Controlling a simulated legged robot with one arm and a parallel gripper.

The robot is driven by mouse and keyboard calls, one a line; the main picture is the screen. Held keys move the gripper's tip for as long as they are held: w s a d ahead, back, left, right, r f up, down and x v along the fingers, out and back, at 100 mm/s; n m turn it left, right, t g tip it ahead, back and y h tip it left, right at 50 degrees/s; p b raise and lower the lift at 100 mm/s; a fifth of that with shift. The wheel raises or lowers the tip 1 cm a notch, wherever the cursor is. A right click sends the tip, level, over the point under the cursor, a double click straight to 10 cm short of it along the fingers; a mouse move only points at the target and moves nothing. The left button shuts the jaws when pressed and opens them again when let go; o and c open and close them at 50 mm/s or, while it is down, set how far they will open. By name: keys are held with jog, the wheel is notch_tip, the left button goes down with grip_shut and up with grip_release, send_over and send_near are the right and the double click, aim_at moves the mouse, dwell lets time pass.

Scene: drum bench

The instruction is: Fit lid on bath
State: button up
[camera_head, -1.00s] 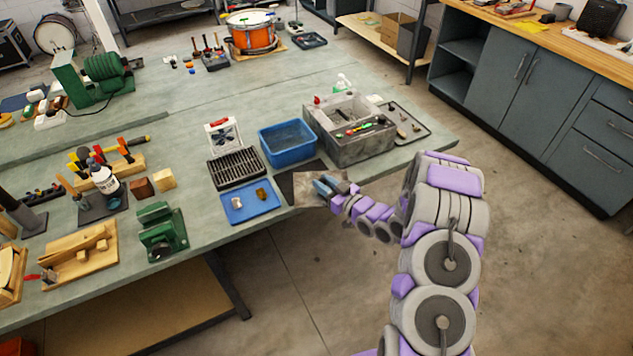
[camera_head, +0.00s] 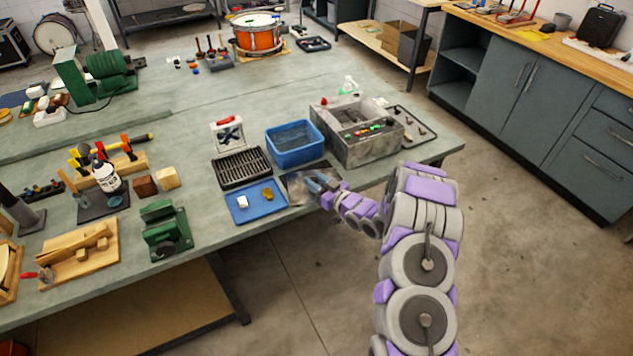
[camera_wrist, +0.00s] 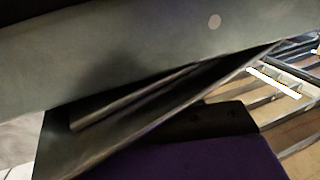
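The bath looks to be the grey metal box (camera_head: 372,150) at the right end of the bench, with an open basin and coloured controls on top. A thin grey metal sheet, apparently the lid (camera_head: 296,187), is over a dark patch at the bench's front edge, left of the bath. My gripper (camera_head: 318,184) is at the sheet's right side, its bluish fingers overlapping it. In the wrist view a dark flat plate with a raised edge (camera_wrist: 130,115) slants close to the camera. The fingertips are unclear, so I cannot tell whether they grip the sheet.
A blue bin (camera_head: 294,157) stands behind the sheet, left of the bath. A blue tray (camera_head: 252,215) with small items and a black rack (camera_head: 241,168) lie left. A dark tray (camera_head: 420,135) lies right of the bath. Open floor is before the bench.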

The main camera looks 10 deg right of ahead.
jog(key=shift+o, duration=1.4)
jog(key=shift+d, duration=0.25)
jog(key=shift+o, duration=0.3)
jog(key=shift+d, duration=0.7)
jog(key=shift+s+a, duration=0.1)
jog(key=shift+a, duration=0.5)
jog(key=p+v, duration=0.2)
jog(key=v, duration=1)
